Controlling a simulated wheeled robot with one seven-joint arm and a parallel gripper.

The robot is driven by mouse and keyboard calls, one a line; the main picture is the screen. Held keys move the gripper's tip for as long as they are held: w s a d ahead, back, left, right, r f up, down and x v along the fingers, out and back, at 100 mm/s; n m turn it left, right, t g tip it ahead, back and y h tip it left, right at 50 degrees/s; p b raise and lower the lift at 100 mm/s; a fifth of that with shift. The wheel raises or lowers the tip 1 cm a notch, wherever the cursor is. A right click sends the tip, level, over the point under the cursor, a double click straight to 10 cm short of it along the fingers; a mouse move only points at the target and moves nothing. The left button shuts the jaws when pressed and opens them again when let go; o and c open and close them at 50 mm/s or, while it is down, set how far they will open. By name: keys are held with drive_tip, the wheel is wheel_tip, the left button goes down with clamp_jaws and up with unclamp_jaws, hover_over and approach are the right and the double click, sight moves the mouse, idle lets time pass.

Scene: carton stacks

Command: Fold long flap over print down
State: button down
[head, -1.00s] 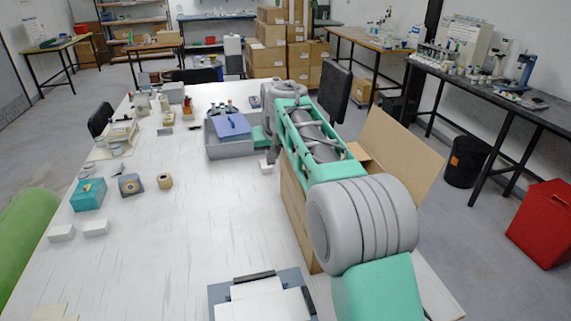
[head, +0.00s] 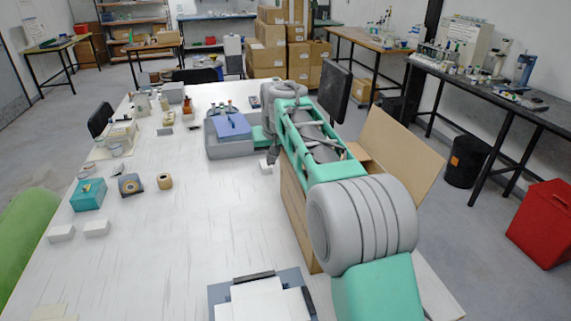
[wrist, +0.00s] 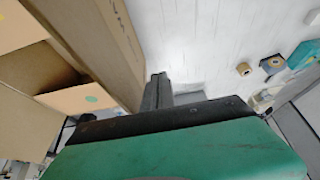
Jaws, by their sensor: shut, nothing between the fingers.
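The open carton (head: 292,205) stands on the right side of the white table, partly hidden behind my arm in the head view. One long flap (head: 405,160) leans outward on its right. In the wrist view the carton's near long panel (wrist: 100,40) runs along the left, with small dark print marks near its top. A short flap with a green dot (wrist: 75,98) shows beside it. My gripper (wrist: 158,92) is shut and empty, just right of that panel; whether it touches is unclear. In the head view my gripper (head: 271,157) is small at the carton's far left corner.
A grey bin (head: 232,150) with a blue item stands left of my gripper. A small white block (head: 266,166) lies close by. A teal box (head: 89,194) and tape rolls (head: 165,181) sit further left. The middle of the table (head: 200,235) is clear.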

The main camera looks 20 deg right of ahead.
drive_tip(key=d, duration=0.1)
drive_tip(key=d+r+p, duration=0.1)
drive_tip(key=d, duration=0.1)
drive_tip(key=shift+d, duration=0.15)
idle(0.5)
drive_tip(key=shift+d+r+p, duration=0.15)
drive_tip(key=shift+d+p, duration=0.3)
drive_tip(key=shift+d, duration=0.35)
drive_tip(key=shift+d+r+p, duration=0.15)
drive_tip(key=shift+d+p, duration=0.25)
drive_tip(key=shift+d, duration=0.35)
drive_tip(key=shift+f, duration=0.1)
drive_tip(key=shift+d, duration=0.1)
